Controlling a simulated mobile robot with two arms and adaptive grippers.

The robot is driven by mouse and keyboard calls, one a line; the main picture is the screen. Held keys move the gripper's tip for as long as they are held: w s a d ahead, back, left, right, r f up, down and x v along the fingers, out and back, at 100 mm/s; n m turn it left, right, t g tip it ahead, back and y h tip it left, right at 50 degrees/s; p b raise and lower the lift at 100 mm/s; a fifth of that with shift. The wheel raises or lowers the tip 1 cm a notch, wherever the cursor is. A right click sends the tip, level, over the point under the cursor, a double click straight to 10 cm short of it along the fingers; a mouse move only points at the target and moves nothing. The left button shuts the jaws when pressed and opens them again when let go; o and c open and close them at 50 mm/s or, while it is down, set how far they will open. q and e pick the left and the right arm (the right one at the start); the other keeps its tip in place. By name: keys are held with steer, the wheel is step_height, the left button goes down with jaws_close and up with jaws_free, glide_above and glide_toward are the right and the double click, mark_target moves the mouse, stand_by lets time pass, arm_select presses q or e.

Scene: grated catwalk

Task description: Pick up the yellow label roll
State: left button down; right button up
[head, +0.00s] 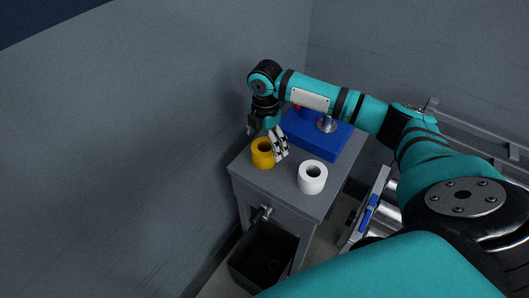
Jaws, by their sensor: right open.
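The yellow label roll (262,154) stands upright with its hole facing up, near the left edge of the grey bench top (313,202). My right gripper (267,142) is open and points down at the roll. One finger overlaps the roll's right side in the picture, and the other finger is up and to the left behind it. Whether either finger touches the roll, I cannot tell. The left gripper is not in view.
A white roll (312,177) stands to the right on the bench top. A blue device (325,140) sits behind both rolls. A dark bin (266,257) is below the bench. A grey wall (150,130) is close on the left. Metal rollers (378,221) and rails stand at right.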

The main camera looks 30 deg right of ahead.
steer(key=f, duration=0.5)
steer(key=shift+w+f, duration=0.15)
steer(key=shift+w, duration=0.1)
steer(key=c, duration=1.3)
steer(key=shift+o, duration=0.2)
